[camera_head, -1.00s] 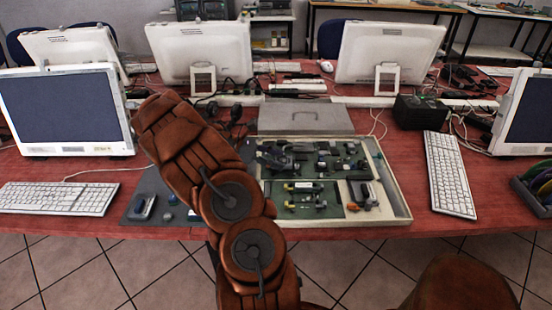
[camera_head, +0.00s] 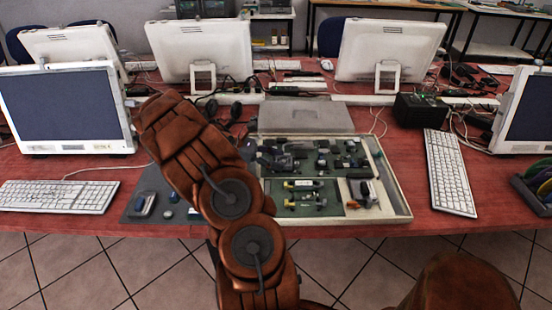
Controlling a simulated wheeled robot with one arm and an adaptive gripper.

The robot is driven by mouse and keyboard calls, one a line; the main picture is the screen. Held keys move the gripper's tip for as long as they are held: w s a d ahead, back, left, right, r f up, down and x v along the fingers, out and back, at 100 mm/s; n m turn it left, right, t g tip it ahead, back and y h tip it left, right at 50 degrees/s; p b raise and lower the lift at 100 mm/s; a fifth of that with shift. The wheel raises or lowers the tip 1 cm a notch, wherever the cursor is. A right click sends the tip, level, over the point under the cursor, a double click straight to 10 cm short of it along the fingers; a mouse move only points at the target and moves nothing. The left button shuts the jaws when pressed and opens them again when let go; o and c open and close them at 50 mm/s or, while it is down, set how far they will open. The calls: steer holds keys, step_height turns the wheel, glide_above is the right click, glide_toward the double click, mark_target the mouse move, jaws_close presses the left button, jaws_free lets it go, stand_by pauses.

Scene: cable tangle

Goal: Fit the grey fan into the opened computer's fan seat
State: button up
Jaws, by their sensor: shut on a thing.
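The opened computer (camera_head: 400,212) lies flat on the red table, a shallow pale case with green boards and small parts inside. My arm rises from the bottom and covers its left edge. My gripper (camera_head: 283,160) shows only as a small dark shape over the case's upper left part, just right of my arm. It is shut on the grey fan, whose outline I cannot pick out from the dark parts around it. The fan seat cannot be told apart at this size. Whether the fan touches the case cannot be seen.
A dark mat (camera_head: 152,187) with small grey and blue items lies left of the case, partly behind my arm. A flat grey box (camera_head: 305,117) lies behind the case. Keyboards (camera_head: 449,172) and monitors (camera_head: 66,108) stand on both sides. Loose cables lie behind.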

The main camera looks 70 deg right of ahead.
stand_by(0.3)
steer(key=o, duration=1.2)
steer(key=v, duration=1.2)
steer(key=shift+f, duration=0.1)
steer(key=shift+r+p, duration=2.6)
steer(key=shift+r, duration=0.4)
